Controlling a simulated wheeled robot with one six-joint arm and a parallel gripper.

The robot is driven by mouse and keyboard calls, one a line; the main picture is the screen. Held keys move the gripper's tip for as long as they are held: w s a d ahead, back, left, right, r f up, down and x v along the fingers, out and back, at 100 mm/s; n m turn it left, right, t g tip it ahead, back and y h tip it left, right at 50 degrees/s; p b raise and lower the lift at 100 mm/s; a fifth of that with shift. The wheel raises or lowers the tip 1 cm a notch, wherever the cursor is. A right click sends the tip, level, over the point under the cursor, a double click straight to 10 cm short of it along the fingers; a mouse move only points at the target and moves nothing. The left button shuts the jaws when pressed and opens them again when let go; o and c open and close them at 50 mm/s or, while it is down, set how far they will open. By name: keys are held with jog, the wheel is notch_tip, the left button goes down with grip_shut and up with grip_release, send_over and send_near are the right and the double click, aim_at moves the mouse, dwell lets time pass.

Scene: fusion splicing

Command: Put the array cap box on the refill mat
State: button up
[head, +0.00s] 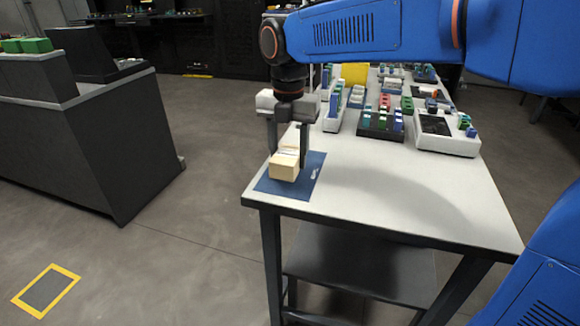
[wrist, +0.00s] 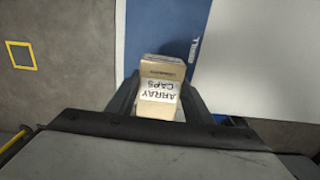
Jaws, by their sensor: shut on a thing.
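The array cap box (head: 285,167) is a small tan box over the blue refill mat (head: 308,180) at the near left corner of the white table. In the wrist view the box (wrist: 158,92) shows an "ARRAY CAPS" label. My gripper (head: 289,158) points down and is shut on the box, with one finger on each side. In the wrist view the mat (wrist: 170,30) lies beneath the box, with white "REFILL" lettering to its right. I cannot tell whether the underside of the box touches the mat.
The table (head: 400,185) is bare to the right of the mat. Farther back stand a dark tray (head: 380,125) of coloured pieces, a white device (head: 447,135) and a yellow box (head: 354,73). A dark grey cabinet (head: 100,140) stands apart at left.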

aim_at(288, 152)
jog(key=shift+f, duration=1.9)
jog(key=o, duration=1)
jog(key=shift+f, duration=0.1)
jog(key=shift+o, duration=0.2)
jog(key=shift+a, duration=0.1)
notch_tip(288, 152, up, 12)
jog(key=shift+r, duration=0.15)
jog(key=shift+s, duration=0.1)
